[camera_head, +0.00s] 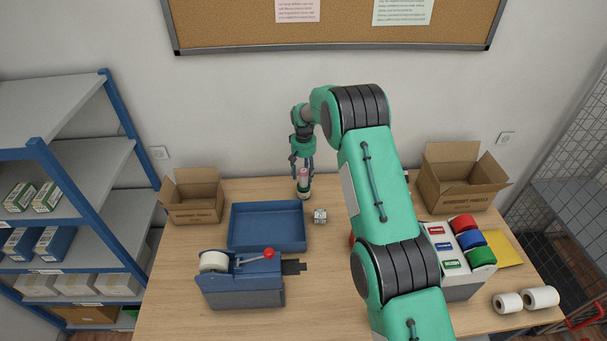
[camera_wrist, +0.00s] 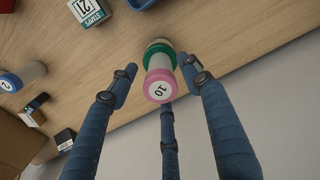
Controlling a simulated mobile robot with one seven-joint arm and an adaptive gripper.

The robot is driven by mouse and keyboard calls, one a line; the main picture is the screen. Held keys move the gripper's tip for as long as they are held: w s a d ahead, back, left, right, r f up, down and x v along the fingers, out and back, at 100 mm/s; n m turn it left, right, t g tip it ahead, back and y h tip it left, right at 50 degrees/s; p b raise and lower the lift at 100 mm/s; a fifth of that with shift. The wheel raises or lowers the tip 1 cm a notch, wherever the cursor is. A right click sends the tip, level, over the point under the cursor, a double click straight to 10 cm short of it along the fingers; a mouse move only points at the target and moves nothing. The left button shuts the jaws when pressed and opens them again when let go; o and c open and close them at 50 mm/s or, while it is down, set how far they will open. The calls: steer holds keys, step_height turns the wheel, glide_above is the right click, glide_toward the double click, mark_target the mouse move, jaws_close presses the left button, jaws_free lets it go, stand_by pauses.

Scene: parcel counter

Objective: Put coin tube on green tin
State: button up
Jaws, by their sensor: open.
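The coin tube (camera_wrist: 160,86) has a pink end marked 10 and a pale body. It stands upright on the green tin (camera_wrist: 159,49), whose green rim shows beneath it in the wrist view. In the head view the small tube (camera_head: 303,178) sits above the dark green tin (camera_head: 304,193) near the table's back edge. My gripper (camera_head: 302,163) is open, pointing down from above. Its fingers are spread around the tube's upper end, with gaps visible to either side in the wrist view.
A second tube (camera_wrist: 22,76), with a blue end marked 2, is at the wrist view's left. Open cardboard boxes (camera_head: 192,217) (camera_head: 455,197) stand at both sides.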

step_height(320, 180, up, 12)
steer(key=b, duration=0.1)
stand_by(0.5)
stand_by(0.7)
steer(key=s+d+r+t, duration=0.1)
steer(key=s+d+r, duration=0.2)
steer(key=s+r, duration=0.6)
steer(key=s+d+r+m+t, duration=0.1)
steer(key=s+d+r, duration=0.2)
steer(key=s+r, duration=0.6)
steer(key=s+d+r+t, duration=0.1)
steer(key=s+d+r, duration=0.35)
steer(key=r, duration=0.75)
steer(key=s+d+r+t, duration=0.1)
steer(key=s+r, duration=0.1)
steer(key=s, duration=0.8)
steer(key=s+r, duration=0.2)
steer(key=s, duration=0.7)
steer(key=s+d+f, duration=0.1)
steer(key=s+f, duration=0.1)
steer(key=s, duration=0.8)
steer(key=s+d+f+m+t, duration=0.1)
steer(key=s+f, duration=0.1)
steer(key=s, duration=0.7)
steer(key=shift+s+d+f+t, duration=0.25)
steer(key=shift+s+t, duration=0.05)
steer(key=shift+s, duration=0.1)
